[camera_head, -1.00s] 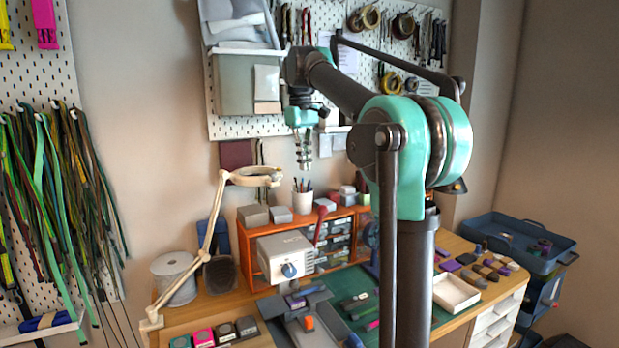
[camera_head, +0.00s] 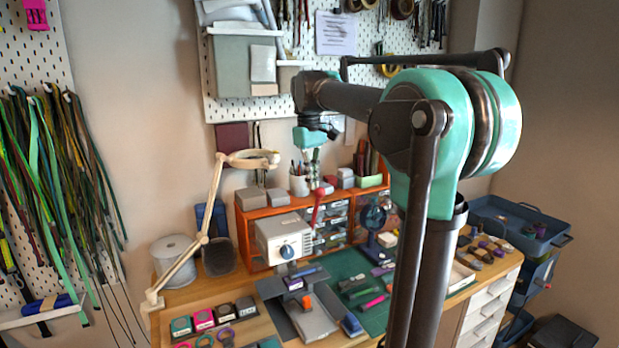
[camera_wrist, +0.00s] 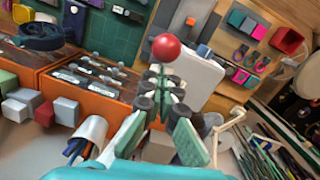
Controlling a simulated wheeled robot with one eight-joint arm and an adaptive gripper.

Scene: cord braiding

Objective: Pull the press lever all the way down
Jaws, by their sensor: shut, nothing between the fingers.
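The press (camera_head: 283,238) is a light grey box with a blue front dial, standing before the orange drawer unit. Its lever (camera_head: 317,203) is red and stands up at the press's right side, near upright. In the wrist view the lever's round red knob (camera_wrist: 166,47) shows just beyond my fingertips, in front of the pale press body (camera_wrist: 195,75). My gripper (camera_wrist: 161,76) is shut and empty, pointing at the knob. In the head view my gripper (camera_head: 313,182) hangs right above the lever's top. I cannot tell whether it touches the knob.
An orange drawer unit (camera_head: 246,226) surrounds the press, with grey boxes and a pen cup (camera_head: 299,185) on top. A cream magnifier lamp (camera_head: 212,205) arches at the left. A small fan (camera_head: 372,218) stands at the right. A green mat (camera_head: 345,268) with several tools lies in front.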

